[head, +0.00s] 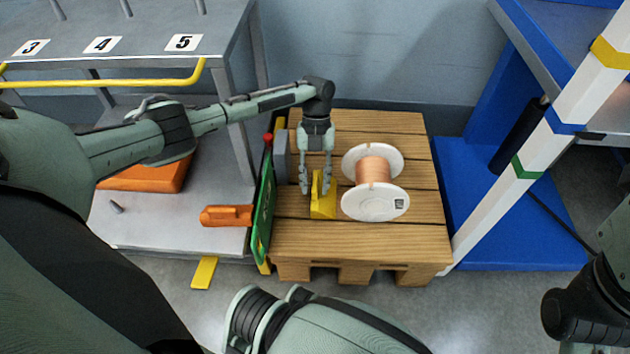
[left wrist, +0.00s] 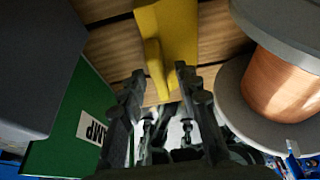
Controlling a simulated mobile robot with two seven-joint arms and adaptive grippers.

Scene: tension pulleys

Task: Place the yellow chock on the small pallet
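The yellow chock (head: 323,207) sits on the planks of the small wooden pallet (head: 350,245), just left of the copper spool. It also shows in the left wrist view (left wrist: 176,35), with its near end between the fingertips. My left gripper (head: 316,190) points down over the chock. In the left wrist view its two fingers (left wrist: 158,78) are apart, one on each side of the chock's narrow raised part, with a gap visible. My right gripper is out of view; only part of my right arm shows at the right edge.
A copper spool with pale flanges (head: 374,170) stands close to the chock. A green panel (head: 264,205) and a grey block (head: 281,158) line the pallet's left side. An orange object (head: 226,215) lies on the grey shelf. The pallet's front planks are clear.

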